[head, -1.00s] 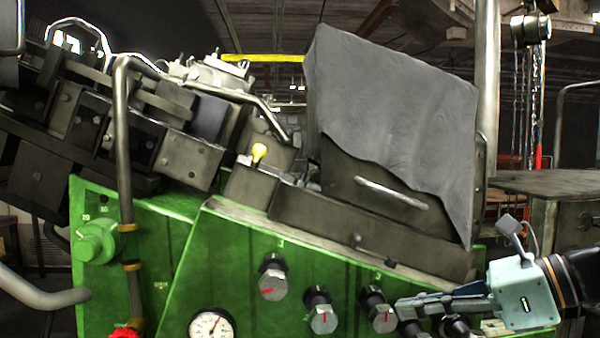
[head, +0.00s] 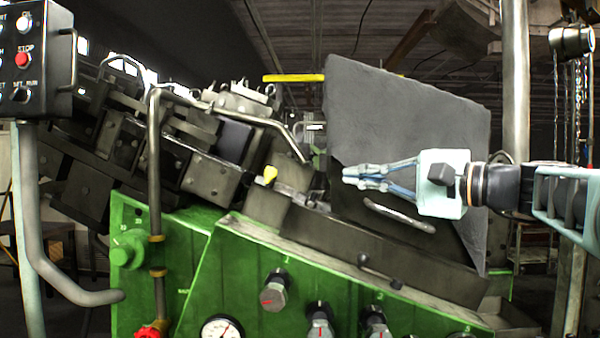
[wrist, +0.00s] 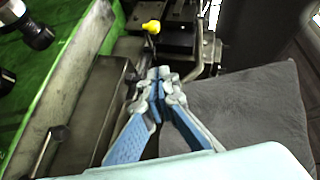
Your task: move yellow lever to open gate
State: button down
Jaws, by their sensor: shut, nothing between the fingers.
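The yellow lever knob (head: 270,174) sits on the machine's dark top, left of the grey-covered gate (head: 410,115). It also shows in the wrist view (wrist: 152,27), beyond my fingertips. My gripper (head: 346,175) is shut and empty, pointing left in front of the gate's cover. In the head view its fingertips are to the right of the yellow knob, with a clear gap between. In the wrist view my gripper (wrist: 160,73) has its fingertips together, short of the knob. The lever's lower part is hard to make out.
A metal handle bar (head: 400,213) lies just below my gripper. A bent metal pipe (head: 155,200) rises at the left. Black knobs (head: 275,290) line the green front panel (head: 240,265). A control box (head: 35,60) with a red button stands at the far left.

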jog(key=shift+a, duration=0.1)
jog(key=p, duration=0.3)
send_near(272, 177)
jog(key=shift+w+a+r, duration=0.6)
jog(key=shift+w+a, duration=1.25)
jog(key=shift+w, duration=1.1)
jog(key=shift+a, duration=0.15)
jog(key=shift+s+a+r+m+t+h, duration=0.1)
jog(key=shift+s+a+m+t+h, duration=0.05)
jog(key=shift+m+t+h, duration=0.2)
